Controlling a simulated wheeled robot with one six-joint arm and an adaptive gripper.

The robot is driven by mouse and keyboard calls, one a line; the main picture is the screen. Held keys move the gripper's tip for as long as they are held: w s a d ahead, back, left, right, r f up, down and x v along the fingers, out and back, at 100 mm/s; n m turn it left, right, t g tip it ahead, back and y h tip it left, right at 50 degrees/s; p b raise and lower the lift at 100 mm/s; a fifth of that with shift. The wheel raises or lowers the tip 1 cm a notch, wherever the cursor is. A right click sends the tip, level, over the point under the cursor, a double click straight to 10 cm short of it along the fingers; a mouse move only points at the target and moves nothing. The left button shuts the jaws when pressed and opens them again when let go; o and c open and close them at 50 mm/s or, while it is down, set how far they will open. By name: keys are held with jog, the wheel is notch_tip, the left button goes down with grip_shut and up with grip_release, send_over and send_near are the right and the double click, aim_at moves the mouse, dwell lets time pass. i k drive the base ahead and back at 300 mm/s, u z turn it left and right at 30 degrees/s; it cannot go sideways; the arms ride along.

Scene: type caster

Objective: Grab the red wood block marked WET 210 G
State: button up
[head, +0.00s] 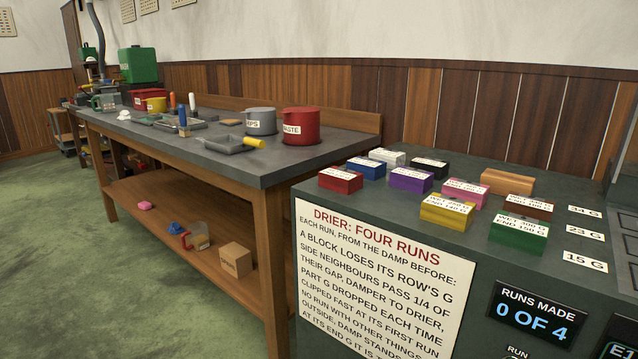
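A red block (340,182) with a white label on top sits at the front left corner of the dark green drier top (400,222). Its label is too small to read here, so I cannot confirm WET 210 G. A blue block (366,169) is close behind it, and a purple block (411,182) is to its right. Nothing stands in front of the red block. My gripper is not in view.
More labelled blocks stand close by: white (387,157), black (430,167), pink (465,194), yellow (447,213), brown (529,208) and green (518,233). A plain wooden block (507,182) lies behind. A workbench (270,165) with pots adjoins on the left. Green floor is open at left.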

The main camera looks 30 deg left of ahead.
aim_at(340, 179)
jog(key=u, duration=3.2)
jog(key=k, duration=0.75)
jog(key=z, duration=1.5)
jog(key=i, duration=0.5)
jog(key=u, duration=0.2)
jog(key=k, duration=0.2)
jog(key=u, duration=0.5)
